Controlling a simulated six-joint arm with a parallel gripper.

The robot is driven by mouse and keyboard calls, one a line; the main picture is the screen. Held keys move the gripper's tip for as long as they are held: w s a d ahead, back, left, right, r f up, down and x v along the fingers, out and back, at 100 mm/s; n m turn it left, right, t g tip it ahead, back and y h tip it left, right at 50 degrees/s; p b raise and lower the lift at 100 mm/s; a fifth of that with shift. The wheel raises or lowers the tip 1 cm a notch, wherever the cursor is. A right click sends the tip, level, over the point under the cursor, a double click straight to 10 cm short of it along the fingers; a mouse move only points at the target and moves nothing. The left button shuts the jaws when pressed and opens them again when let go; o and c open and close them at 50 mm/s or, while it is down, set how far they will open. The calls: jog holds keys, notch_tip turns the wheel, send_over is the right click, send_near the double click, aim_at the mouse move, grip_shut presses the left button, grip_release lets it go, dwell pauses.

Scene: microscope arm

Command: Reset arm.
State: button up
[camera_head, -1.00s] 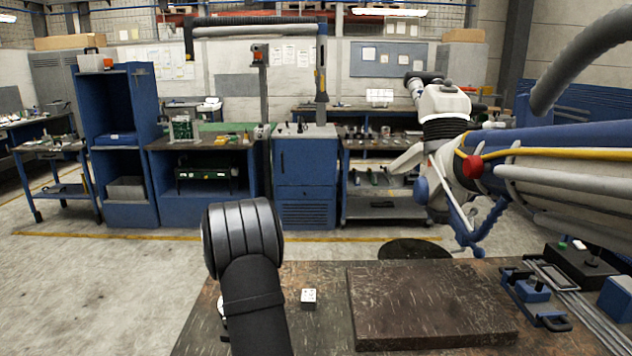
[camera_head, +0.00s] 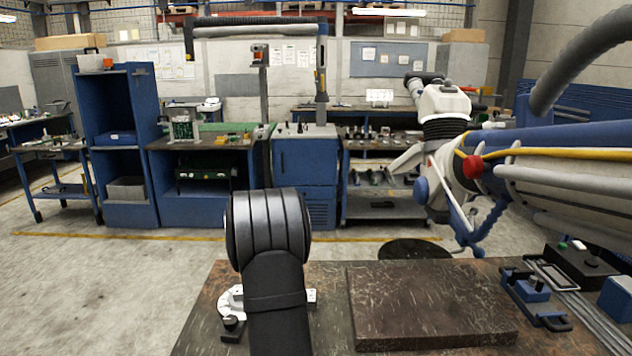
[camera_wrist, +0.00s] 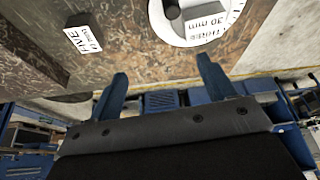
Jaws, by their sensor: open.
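My gripper (camera_wrist: 161,66) is open in the wrist view, its two blue fingers apart with nothing between them. Past the fingers lie a small white block (camera_wrist: 83,40) printed "FIVE" and a round white piece (camera_wrist: 190,32) with a dark knob and a "30 mm" label. In the head view my black arm stands upright at the lower middle and hides the gripper. The round white piece (camera_head: 226,305) shows to its left, and a sliver of the white block (camera_head: 312,296) shows to its right.
A thick dark slab (camera_head: 430,306) lies on the worn brown table (camera_head: 330,328), right of my arm. A blue clamp-like tool (camera_head: 535,292), metal rods and a black box (camera_head: 580,268) crowd the right side. Blue cabinets (camera_head: 305,165) and benches stand well behind the table.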

jog(key=s+d+f+m+g+h, duration=0.1)
jog(key=s+d+m+h, duration=0.1)
jog(key=s+d+m, duration=0.4)
jog(key=s+d+f+m+g+h, duration=0.1)
jog(key=s+d+m+g+h, duration=0.1)
jog(key=s+d+m, duration=0.5)
jog(key=shift+d+f+m+h, duration=0.2)
jog(key=shift+d+m+h, duration=0.4)
jog(key=shift+d+m, duration=2.5)
jog(key=shift+d+n, duration=1.05)
jog(key=shift+n, duration=0.15)
jog(key=w+a+r+n+t+y, duration=0.2)
jog(key=w+a+n, duration=0.6)
jog(key=a+n, duration=0.2)
jog(key=shift+a+y, duration=0.2)
jog(key=shift+y, duration=0.1)
jog(key=shift+s+d, duration=0.1)
